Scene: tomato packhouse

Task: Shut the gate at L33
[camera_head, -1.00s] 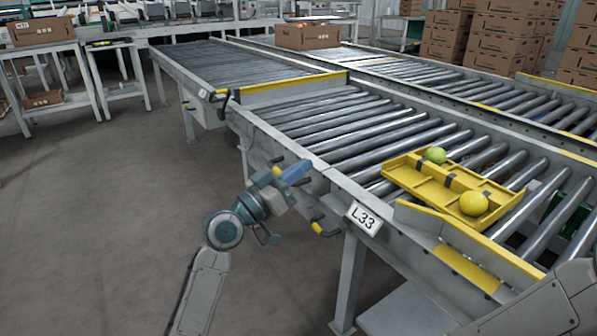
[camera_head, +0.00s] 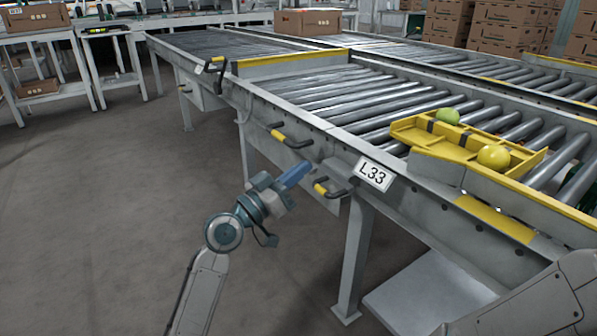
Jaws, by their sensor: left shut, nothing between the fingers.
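The white L33 sign (camera_head: 374,173) is on the near side of the grey roller conveyor. Beside it, a grey plate with a yellow top edge (camera_head: 535,200) runs along the near rim; it looks like the gate, lying lengthwise rather than across the rollers. A black lever handle with a yellow grip (camera_head: 320,189) sticks out just left of and below the sign. My left gripper (camera_head: 296,174), with blue fingers, is shut and empty, just left of that handle in the picture; I see no clear contact. My right gripper is out of view; only part of my right arm shows at lower right.
Another handle (camera_head: 283,135) is further left. A yellow-topped plate (camera_head: 290,59) crosses the conveyor further back. Conveyor legs (camera_head: 355,255) stand near; floor at left is clear.

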